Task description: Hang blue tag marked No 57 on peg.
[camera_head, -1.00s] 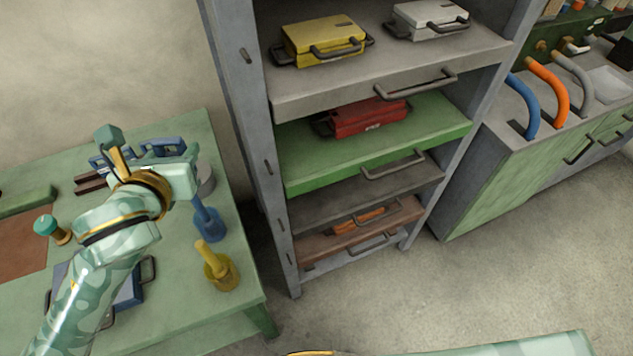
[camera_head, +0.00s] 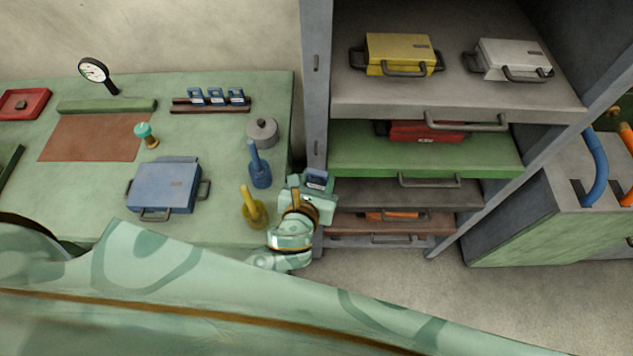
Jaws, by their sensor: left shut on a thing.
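My left gripper (camera_head: 303,184) is shut on a small blue tag (camera_head: 318,180) and holds it upright in front of the cabinet's left post, beside the right end of the table. The number on the tag is too small to read. Small dark pegs show on the cabinet post, an upper one (camera_head: 316,63) and a lower one (camera_head: 316,148). The lower one is just above the held tag; the post behind the gripper is hidden. I cannot tell whether the tag touches the post. My right gripper is out of view.
Three blue tags (camera_head: 216,97) stand on a brown rack on the green table (camera_head: 100,200). A blue holder (camera_head: 260,172), yellow holder (camera_head: 253,212), grey round weight (camera_head: 262,133) and blue case (camera_head: 165,187) are nearby. The cabinet drawers hold yellow, white and red cases.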

